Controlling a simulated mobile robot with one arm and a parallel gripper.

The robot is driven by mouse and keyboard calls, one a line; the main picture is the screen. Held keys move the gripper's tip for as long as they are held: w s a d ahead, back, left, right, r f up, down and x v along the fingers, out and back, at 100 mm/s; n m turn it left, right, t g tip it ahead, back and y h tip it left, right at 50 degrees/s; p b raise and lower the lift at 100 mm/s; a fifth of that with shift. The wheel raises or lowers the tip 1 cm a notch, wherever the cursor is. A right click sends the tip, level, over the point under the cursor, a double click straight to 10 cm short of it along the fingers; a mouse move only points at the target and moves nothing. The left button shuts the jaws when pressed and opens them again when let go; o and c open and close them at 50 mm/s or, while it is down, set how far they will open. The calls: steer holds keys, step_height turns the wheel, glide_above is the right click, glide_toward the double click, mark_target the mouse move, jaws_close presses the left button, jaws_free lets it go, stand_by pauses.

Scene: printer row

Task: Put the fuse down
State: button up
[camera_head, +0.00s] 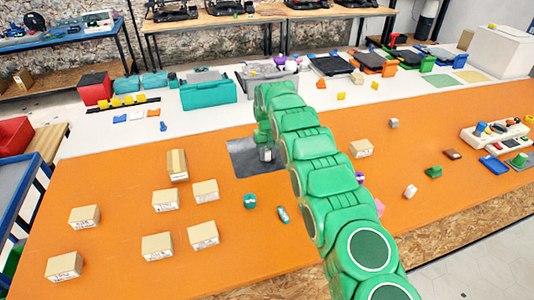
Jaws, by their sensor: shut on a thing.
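My green arm reaches from the lower right to the middle of the orange table. My gripper (266,153) is at its far end, pointing down over a dark grey mat (241,165). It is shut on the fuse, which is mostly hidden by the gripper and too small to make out. I cannot tell whether the fuse touches the mat. The arm covers the right part of the mat.
Several cardboard boxes (165,201) stand on the left of the orange table (110,185). A green round piece (250,201) and a small teal piece (283,214) lie in front of the mat. A teal bin (208,94) stands behind. Small parts and a control box (497,132) are at right.

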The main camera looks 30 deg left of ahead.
mark_target(267, 150)
steer(key=shift+f, duration=0.15)
steer(key=o, duration=1)
steer(key=shift+o, duration=0.2)
step_height(267, 150, up, 11)
steer(key=shift+w+a+r, duration=0.1)
steer(key=shift+r, duration=0.55)
